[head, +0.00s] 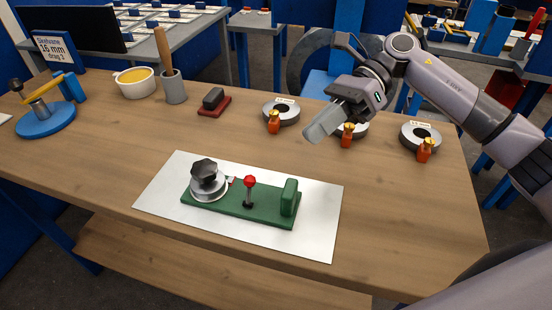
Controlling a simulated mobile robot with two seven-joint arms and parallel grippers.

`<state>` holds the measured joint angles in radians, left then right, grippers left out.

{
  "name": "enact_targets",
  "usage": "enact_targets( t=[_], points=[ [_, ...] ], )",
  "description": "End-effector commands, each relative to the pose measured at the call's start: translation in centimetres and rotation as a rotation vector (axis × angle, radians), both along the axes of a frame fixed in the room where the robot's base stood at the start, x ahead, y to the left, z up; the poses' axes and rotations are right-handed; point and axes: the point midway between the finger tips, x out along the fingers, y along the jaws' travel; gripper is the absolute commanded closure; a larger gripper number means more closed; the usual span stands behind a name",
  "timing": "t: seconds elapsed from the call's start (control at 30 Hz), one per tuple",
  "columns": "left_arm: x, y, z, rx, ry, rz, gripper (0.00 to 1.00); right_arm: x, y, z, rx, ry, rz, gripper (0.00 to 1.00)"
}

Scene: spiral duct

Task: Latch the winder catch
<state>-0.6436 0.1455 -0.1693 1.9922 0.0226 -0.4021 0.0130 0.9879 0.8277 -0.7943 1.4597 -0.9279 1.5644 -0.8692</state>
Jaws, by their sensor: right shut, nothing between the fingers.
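The winder (240,204) is a green base lying on a white sheet (318,227) near the table's front. At its left end is a grey drum with a black star knob (204,172). A lever with a red ball (250,182) stands near its middle, and a green upright block (290,197) is at its right end. My right gripper (323,126) is shut and empty, above the table, behind and to the right of the winder. My left gripper is not in view.
A dark block on a red base (213,102), a grey holder with a wooden handle (173,88), a yellow-filled bowl (135,84) and a blue round stand (46,120) are at left. The table's front is clear.

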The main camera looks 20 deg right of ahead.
Motion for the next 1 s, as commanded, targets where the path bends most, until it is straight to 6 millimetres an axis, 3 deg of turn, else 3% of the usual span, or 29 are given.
enact_targets(
  t=[0.37, 0.8, 1.0],
  points=[
    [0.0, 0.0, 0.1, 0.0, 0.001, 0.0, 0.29, -0.1, 0.4, -0.2, 0.0, 0.001, 0.002, 1.0],
    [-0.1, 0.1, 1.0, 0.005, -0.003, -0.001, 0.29, -2.0, 6.6, -3.4, 0.001, 0.002, 0.002, 1.0],
    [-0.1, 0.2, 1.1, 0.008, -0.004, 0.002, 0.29, -2.4, 8.2, -4.4, 0.0, 0.001, 0.001, 1.0]
  ],
)
